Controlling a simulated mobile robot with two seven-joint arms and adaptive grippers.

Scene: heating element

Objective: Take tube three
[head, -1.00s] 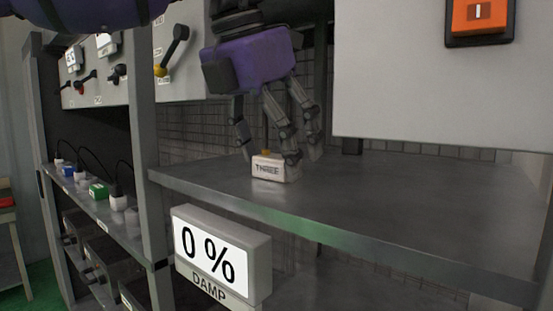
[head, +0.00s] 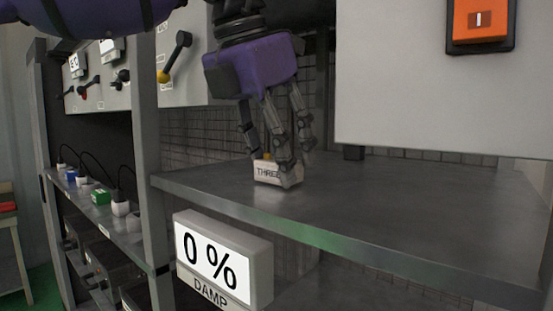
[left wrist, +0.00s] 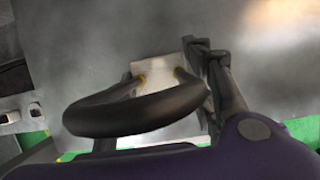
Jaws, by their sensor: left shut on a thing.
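Tube three is a small white block labelled THREE (head: 268,173) with a brass fitting on top, on the grey metal shelf (head: 400,200). In the left wrist view its white base (left wrist: 155,68) shows with brass fittings and a dark curved tube (left wrist: 135,112). My left gripper (head: 274,155) points down over it, with its fingers shut on it from both sides. The block's underside seems at shelf level; I cannot tell whether it is lifted. The fingers hide part of it in the head view. My right gripper is not in view.
A white DAMP display (head: 220,262) reading 0 % hangs at the shelf's front edge. A panel with an orange switch (head: 481,19) stands above right. A lower shelf at left holds several small blocks, one green (head: 100,195). The right of the main shelf is clear.

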